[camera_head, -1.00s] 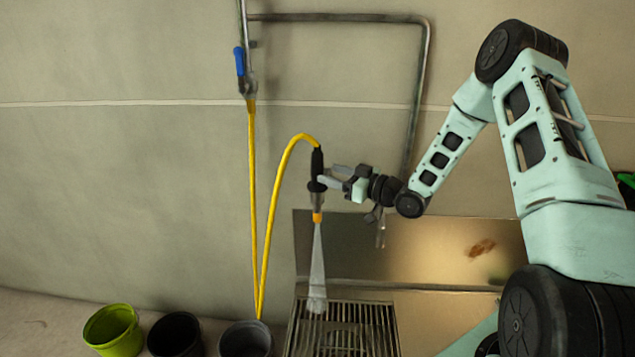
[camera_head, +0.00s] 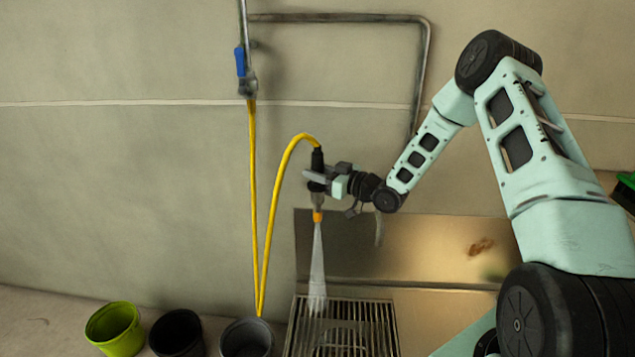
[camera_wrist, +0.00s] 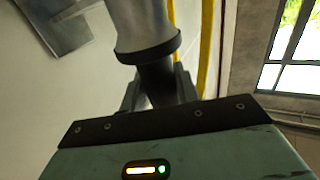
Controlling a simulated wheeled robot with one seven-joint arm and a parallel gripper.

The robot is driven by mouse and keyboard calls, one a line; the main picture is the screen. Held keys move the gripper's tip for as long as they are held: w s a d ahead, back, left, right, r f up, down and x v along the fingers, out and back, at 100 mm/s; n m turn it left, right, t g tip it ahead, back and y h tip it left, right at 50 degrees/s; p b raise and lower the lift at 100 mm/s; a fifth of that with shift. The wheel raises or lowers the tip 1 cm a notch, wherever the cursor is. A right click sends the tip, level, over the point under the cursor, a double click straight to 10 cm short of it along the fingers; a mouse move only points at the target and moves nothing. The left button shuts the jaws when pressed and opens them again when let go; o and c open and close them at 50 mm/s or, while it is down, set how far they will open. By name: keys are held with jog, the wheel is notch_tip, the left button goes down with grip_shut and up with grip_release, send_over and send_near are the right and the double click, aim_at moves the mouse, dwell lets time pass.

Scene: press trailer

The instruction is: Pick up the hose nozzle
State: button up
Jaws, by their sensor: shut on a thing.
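The hose nozzle (camera_head: 317,200) hangs upright on the end of a yellow hose (camera_head: 275,200), in front of the wall. It has a black grip, a grey body and an orange tip pointing down. A pale spray comes from the tip toward the floor grate. My gripper (camera_head: 317,181) comes from the right and is shut on the nozzle's black grip. In the wrist view the nozzle (camera_wrist: 148,35) fills the top middle as a grey and black body, and my gripper's fingers (camera_wrist: 158,90) lie on either side of its dark part.
A floor grate (camera_head: 390,330) lies below the spray, with a metal panel (camera_head: 400,250) behind it. A green pot (camera_head: 113,328) and two dark pots (camera_head: 177,333) stand at the lower left. A pipe with a blue valve handle (camera_head: 240,62) runs up the wall.

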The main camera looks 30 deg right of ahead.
jog(key=shift+r, duration=0.1)
notch_tip(320, 180, up, 31)
jog(key=p, duration=1.1)
jog(key=shift+r, duration=0.2)
dwell(1.2)
jog(key=s+a+b, duration=0.1)
jog(key=s+a, duration=0.4)
jog(key=s, duration=0.3)
jog(key=shift+s+a+b, duration=0.15)
jog(key=shift+a+b, duration=0.15)
dwell(0.7)
